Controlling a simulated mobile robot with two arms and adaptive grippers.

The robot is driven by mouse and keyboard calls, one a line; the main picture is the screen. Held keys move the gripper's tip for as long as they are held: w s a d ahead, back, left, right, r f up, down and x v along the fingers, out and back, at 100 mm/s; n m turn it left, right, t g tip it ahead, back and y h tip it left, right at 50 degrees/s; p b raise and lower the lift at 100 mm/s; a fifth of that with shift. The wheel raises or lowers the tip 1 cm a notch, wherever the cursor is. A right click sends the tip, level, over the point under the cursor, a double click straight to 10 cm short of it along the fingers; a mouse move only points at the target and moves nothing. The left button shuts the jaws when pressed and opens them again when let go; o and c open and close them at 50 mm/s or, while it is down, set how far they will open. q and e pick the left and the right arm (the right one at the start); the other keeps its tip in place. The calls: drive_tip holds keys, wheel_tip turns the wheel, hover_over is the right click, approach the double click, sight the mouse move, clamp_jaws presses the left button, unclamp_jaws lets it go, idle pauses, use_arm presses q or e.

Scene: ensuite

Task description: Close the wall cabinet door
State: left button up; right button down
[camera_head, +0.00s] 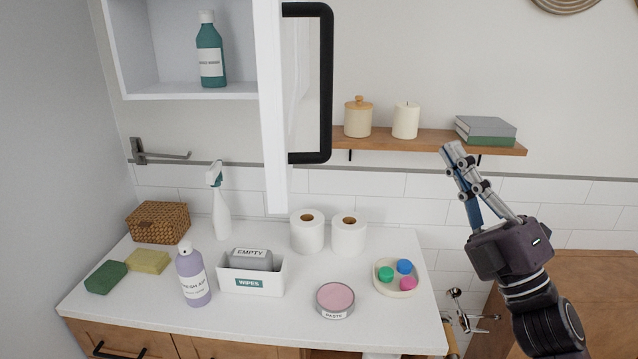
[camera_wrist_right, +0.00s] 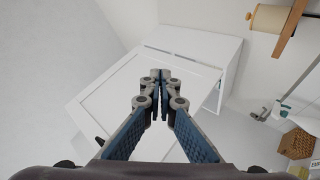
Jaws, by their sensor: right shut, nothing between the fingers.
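The white wall cabinet (camera_head: 190,95) hangs at the upper left in the head view, its inside exposed. Its door (camera_head: 273,130) stands open, swung out from the wall and seen nearly edge-on. A long black handle (camera_head: 326,85) is on the door's right side. My right gripper (camera_head: 452,150) is right of the door and handle, apart from both, pointing up, shut and empty. In the right wrist view the shut fingertips (camera_wrist_right: 160,76) show in front of the cabinet and its door (camera_wrist_right: 112,98). My left gripper is not in view.
A teal bottle (camera_head: 210,55) stands inside the cabinet. A wooden shelf (camera_head: 430,140) with a jar, candle and books is behind the handle and my gripper. Below, the white counter (camera_head: 140,300) holds a spray bottle, paper rolls, a basket and several other items.

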wheel_tip(320, 180, up, 4)
drive_tip(key=s+a+n+g+y, duration=0.2)
drive_tip(key=s+n+g+y, duration=0.1)
drive_tip(key=n+g+y, duration=0.4)
drive_tip(key=n+g+h, duration=0.5)
drive_tip(key=n+g, duration=1.1)
drive_tip(key=n, duration=0.6)
approach(290, 185)
drive_tip(key=a+p, duration=0.6)
drive_tip(key=p, duration=0.1)
drive_tip(key=shift+s+f, duration=0.1)
drive_tip(key=shift+s, duration=0.1)
drive_tip(key=shift+s+a+f+p, duration=0.1)
drive_tip(key=shift+a+f+p, duration=0.1)
drive_tip(key=shift+a+p, duration=0.25)
drive_tip(key=shift+a, duration=0.1)
